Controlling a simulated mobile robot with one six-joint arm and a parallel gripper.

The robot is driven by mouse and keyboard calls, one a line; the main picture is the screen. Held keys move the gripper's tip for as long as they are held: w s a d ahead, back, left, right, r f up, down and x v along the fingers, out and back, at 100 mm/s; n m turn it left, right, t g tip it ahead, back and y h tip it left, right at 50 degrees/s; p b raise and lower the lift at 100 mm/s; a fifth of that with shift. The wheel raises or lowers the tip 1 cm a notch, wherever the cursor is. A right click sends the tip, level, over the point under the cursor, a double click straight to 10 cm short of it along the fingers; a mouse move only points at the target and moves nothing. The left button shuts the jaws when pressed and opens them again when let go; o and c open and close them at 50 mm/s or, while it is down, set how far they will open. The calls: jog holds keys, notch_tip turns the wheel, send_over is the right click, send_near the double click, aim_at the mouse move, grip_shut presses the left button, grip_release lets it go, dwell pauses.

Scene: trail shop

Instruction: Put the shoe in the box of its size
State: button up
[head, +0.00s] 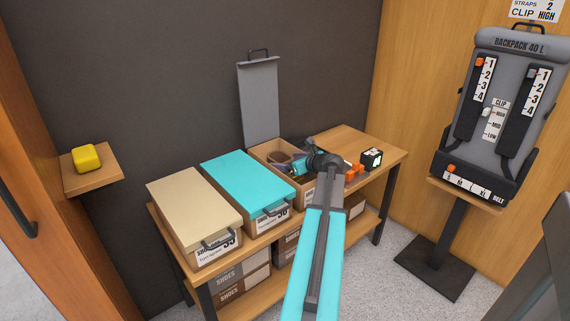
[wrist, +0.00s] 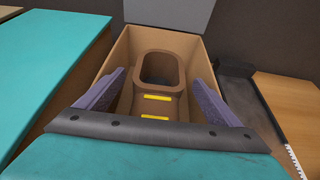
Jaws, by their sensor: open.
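The brown shoe with two yellow strips (wrist: 155,107) lies inside an open cardboard box (wrist: 201,58) in the wrist view. My gripper (wrist: 158,84) is open, its two purple-grey fingers apart on either side of the shoe. I cannot tell whether they touch it. In the head view the open box (head: 262,152) is on the bench with its grey lid (head: 259,100) raised behind it, and my gripper (head: 299,166) is at it. Left of it stand a closed teal-lidded box (head: 246,180) and a closed beige-lidded box (head: 191,207). Their labels are hard to read.
The wooden bench (head: 345,143) carries a black block (head: 371,159) and an orange piece (head: 353,173) right of the open box. A dark tray (wrist: 236,88) is beside the box in the wrist view. A backpack stand (head: 455,235) is at right, a yellow object (head: 87,158) on a left shelf.

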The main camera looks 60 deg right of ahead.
jog(key=p+v, duration=0.1)
jog(key=v, duration=0.9)
jog(key=shift+s+a+r, duration=0.1)
jog(key=shift+s+a, duration=0.05)
jog(key=shift+s, duration=0.2)
dwell(0.3)
